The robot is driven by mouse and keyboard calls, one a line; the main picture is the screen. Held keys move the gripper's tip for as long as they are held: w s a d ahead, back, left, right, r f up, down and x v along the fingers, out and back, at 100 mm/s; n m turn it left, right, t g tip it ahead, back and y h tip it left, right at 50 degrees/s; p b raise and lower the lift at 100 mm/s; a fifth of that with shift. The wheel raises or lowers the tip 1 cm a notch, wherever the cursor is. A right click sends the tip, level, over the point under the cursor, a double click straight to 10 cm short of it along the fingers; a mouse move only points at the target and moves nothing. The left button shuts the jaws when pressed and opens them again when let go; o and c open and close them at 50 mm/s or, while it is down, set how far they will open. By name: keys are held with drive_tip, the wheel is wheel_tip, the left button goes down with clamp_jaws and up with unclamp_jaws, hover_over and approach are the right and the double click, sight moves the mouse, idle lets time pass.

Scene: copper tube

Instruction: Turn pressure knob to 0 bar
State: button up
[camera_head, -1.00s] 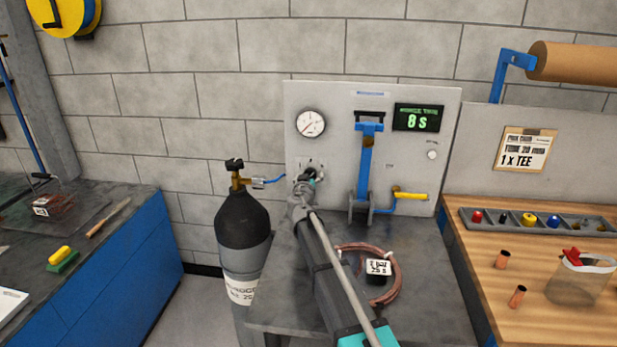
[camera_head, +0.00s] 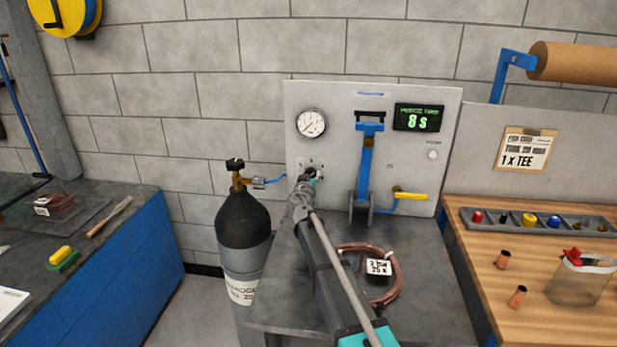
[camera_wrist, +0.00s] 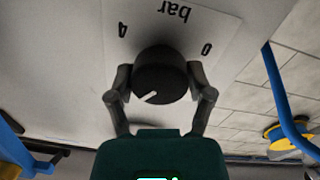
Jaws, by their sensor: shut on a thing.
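The pressure knob (camera_wrist: 160,75) is round and black with a white pointer mark at its lower-left edge in the wrist view. The plate (camera_wrist: 190,35) behind it reads "bar", upside down, with 4 at left and 0 at right; the pointer is on neither number. My gripper (camera_wrist: 161,88) has a finger on each side of the knob and is shut on it. In the head view my gripper (camera_head: 309,179) reaches the panel below the pressure gauge (camera_head: 311,123), and the knob is mostly hidden. The gauge needle points to the lower left.
A blue lever (camera_head: 367,165) and yellow handle (camera_head: 411,196) are right of my gripper. A black and grey gas cylinder (camera_head: 243,240) stands at left. A copper coil (camera_head: 394,283) lies on the bench beside my arm. The display (camera_head: 418,118) reads 8 s.

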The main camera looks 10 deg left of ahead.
drive_tip(key=n, duration=1.4)
drive_tip(key=shift+n+y, duration=0.3)
drive_tip(key=n, duration=0.4)
drive_tip(key=shift+n, duration=0.3)
drive_tip(key=n, duration=0.6)
drive_tip(key=shift+n, duration=0.3)
drive_tip(key=n, duration=0.6)
drive_tip(key=shift+y, duration=0.3)
drive_tip(key=o, duration=1.1)
